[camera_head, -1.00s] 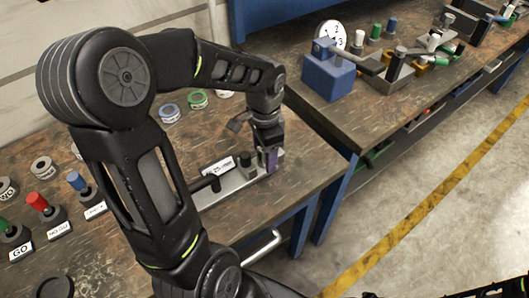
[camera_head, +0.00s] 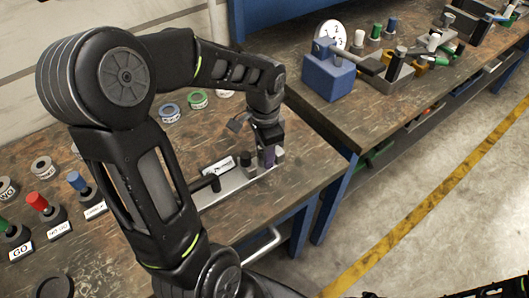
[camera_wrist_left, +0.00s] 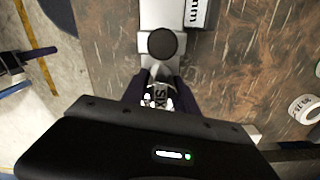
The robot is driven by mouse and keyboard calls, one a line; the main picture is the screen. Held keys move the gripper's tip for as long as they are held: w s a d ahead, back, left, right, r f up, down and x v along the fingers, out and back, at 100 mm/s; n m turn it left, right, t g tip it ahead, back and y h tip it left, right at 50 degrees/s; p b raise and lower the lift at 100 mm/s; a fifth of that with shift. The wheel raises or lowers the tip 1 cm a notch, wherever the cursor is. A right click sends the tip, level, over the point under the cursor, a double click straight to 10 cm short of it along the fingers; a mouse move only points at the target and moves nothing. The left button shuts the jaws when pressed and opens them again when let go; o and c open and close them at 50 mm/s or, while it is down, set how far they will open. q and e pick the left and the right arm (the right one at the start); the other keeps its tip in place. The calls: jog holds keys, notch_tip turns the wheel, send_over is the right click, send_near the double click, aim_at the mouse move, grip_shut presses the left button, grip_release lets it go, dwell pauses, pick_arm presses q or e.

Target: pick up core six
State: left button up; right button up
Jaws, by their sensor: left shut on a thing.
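My left gripper (camera_head: 268,158) is over the right end of a light metal fixture bar (camera_head: 240,180) on the near bench. In the left wrist view its dark fingers (camera_wrist_left: 160,92) are shut on core six (camera_wrist_left: 159,95), a small pale piece with "SIX" on its face. The fingers hide the core's sides, and it is hard to make out in the head view. A dark round-topped post (camera_wrist_left: 162,43) on the fixture bar stands just beyond the fingers. I cannot tell whether the core still touches the bar. My right gripper is not in view.
Red-topped (camera_head: 37,203) and blue-topped (camera_head: 77,182) gauges stand at the left of the bench. Labelled rings (camera_head: 197,98) lie behind my arm. A blue block with a dial (camera_head: 328,72) stands on the other bench. Bare wood lies in front of the fixture.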

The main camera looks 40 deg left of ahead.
pick_arm(q)
grip_shut()
dwell(0.4)
jog(key=shift+r, duration=0.1)
dwell(0.4)
notch_tip(320, 180, up, 28)
jog(key=p, duration=1.1)
jog(key=shift+p, duration=0.3)
